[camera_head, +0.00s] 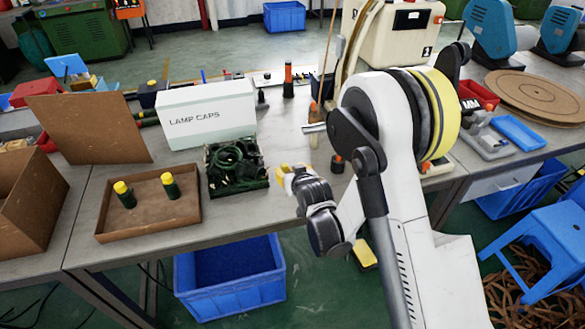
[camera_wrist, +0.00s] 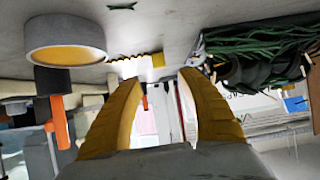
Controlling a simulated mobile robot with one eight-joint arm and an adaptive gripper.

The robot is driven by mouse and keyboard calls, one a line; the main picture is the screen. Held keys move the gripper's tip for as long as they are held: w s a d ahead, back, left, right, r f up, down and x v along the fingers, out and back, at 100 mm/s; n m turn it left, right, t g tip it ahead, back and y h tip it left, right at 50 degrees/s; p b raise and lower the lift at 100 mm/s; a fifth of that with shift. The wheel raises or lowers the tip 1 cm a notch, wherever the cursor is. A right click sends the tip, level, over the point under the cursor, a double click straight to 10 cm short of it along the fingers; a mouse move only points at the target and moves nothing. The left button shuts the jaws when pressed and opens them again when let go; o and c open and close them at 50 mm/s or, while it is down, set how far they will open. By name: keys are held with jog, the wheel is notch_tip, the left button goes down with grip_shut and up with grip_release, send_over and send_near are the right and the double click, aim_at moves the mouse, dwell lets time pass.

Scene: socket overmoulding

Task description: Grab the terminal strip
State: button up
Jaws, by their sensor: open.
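My gripper (camera_head: 284,178) is open, its yellow fingers at the front edge of the bench, just right of the dark crate of green wire. In the wrist view the two fingers (camera_wrist: 157,82) stand apart with nothing between their tips. A small yellow piece with a dark wavy edge (camera_wrist: 158,60) lies on the grey bench top just beyond the fingertips; it may be the terminal strip, but I cannot tell for certain. I cannot make out the strip in the head view, where my arm and gripper cover part of the bench.
The dark crate with green wire (camera_head: 237,184) stands left of my gripper, in front of the white LAMP CAPS box (camera_head: 207,116). A brown tray (camera_head: 150,232) holds two green cylinders with yellow tops. A grey ring with a yellow inside (camera_wrist: 65,33) is close by in the wrist view.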

aim_at(285, 166)
jog(key=b+x, duration=0.1)
jog(key=x, duration=0.2)
jog(key=b+x, duration=0.2)
jog(key=x, duration=0.1)
jog(key=shift+w+f, duration=0.15)
jog(key=shift+f, duration=0.35)
jog(key=shift+w+a, duration=0.1)
jog(key=shift+w, duration=0.2)
grip_shut()
